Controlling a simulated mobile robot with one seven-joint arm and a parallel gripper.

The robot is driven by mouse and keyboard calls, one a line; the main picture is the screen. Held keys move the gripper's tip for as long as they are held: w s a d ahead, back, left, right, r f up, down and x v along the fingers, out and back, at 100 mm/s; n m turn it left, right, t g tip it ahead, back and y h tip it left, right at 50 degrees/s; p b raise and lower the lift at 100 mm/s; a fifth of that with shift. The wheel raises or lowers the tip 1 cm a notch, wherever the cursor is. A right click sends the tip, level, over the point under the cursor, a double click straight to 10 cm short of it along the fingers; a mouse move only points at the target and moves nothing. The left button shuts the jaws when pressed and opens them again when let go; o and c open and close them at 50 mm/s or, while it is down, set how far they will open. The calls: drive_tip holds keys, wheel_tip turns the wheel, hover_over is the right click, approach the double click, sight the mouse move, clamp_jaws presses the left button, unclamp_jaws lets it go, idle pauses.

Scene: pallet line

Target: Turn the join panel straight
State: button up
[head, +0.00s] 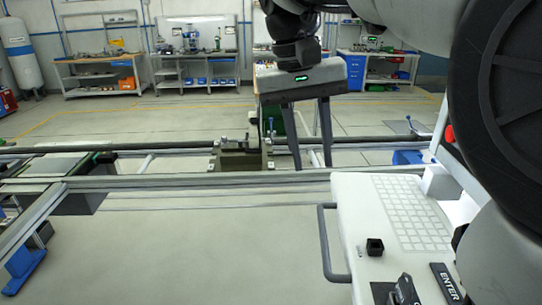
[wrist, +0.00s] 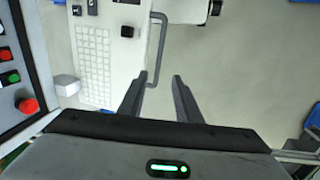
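The join panel (head: 352,205) is a white console at the right of the head view, with a pale keypad (head: 412,212), a black square knob (head: 375,247) and an ENTER label. Its near-left edge slants relative to the rails. A grey bar handle (head: 324,245) runs along its left side. In the wrist view the panel (wrist: 122,58) is at top left, and its handle (wrist: 160,48) shows just ahead of the fingertips. My gripper (head: 311,167) is open and empty, fingers pointing down, beyond the handle in the head view.
A metal rail (head: 200,181) crosses behind the panel, with a clamp-like fixture (head: 240,152) on it. A control box with a red button (wrist: 28,105) stands left in the wrist view. Workbenches (head: 98,75) line the far wall. Floor left of the handle is clear.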

sight(323, 233)
drive_tip(key=d+f, duration=0.1)
drive_tip(key=f, duration=0.4)
drive_tip(key=d+f+b, duration=0.1)
drive_tip(key=f, duration=0.5)
drive_tip(key=d+f, duration=0.1)
drive_tip(key=f, duration=0.4)
drive_tip(key=shift+s+d+f, duration=0.2)
drive_tip(key=shift+s+f, duration=0.1)
clamp_jaws()
